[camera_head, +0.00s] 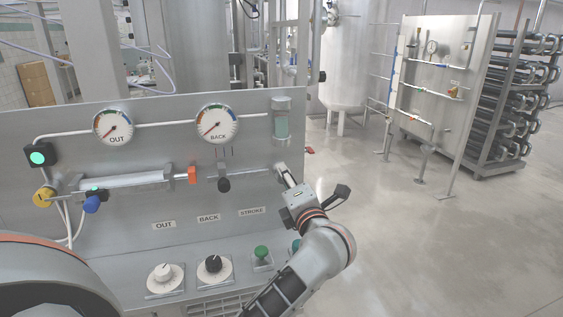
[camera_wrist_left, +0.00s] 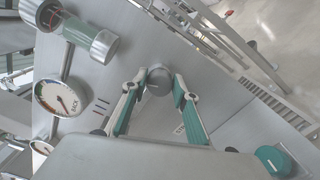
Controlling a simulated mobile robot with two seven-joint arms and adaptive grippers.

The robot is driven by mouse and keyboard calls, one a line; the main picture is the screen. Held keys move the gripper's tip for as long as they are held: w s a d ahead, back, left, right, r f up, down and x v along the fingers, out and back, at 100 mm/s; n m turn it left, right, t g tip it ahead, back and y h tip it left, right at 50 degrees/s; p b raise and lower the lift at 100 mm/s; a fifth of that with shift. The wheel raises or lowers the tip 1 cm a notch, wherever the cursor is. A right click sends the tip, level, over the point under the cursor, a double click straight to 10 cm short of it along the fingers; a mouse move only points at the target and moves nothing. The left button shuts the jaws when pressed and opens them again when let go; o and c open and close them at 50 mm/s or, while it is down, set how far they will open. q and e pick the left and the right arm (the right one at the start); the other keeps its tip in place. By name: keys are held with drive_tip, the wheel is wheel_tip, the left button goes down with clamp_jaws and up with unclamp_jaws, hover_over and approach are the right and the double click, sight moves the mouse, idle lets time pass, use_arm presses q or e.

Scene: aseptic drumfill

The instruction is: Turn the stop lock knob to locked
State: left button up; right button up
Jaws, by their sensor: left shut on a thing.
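A round dark grey knob (camera_wrist_left: 158,79) stands out from the panel in the left wrist view, and I take it to be the stop lock knob. My left gripper (camera_wrist_left: 155,88) has one finger on each side of it and is shut on it. In the head view my left gripper (camera_head: 283,174) is at the right part of the panel, at the end of the horizontal rod, and hides the knob. I cannot read a lock mark or the knob's turn angle. My right gripper is not in view.
The grey panel (camera_head: 60,140) carries an OUT gauge (camera_head: 114,125), a BACK gauge (camera_head: 217,123) and a sight glass (camera_head: 282,122). Open floor (camera_head: 400,240) lies to the right.

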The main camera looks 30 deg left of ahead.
use_arm(q)
drive_tip(key=m+p, duration=0.4)
drive_tip(key=p, duration=0.1)
drive_tip(key=shift+f, duration=0.2)
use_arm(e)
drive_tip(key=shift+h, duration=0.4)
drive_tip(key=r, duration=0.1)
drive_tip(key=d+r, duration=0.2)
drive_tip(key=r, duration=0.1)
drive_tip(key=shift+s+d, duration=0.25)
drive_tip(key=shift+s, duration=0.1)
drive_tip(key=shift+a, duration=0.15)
use_arm(q)
drive_tip(key=o, duration=1.1)
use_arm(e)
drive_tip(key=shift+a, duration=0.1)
use_arm(q)
drive_tip(key=shift+r, duration=0.1)
drive_tip(key=v, duration=0.7)
drive_tip(key=shift+s+d, duration=0.15)
drive_tip(key=shift+d, duration=0.05)
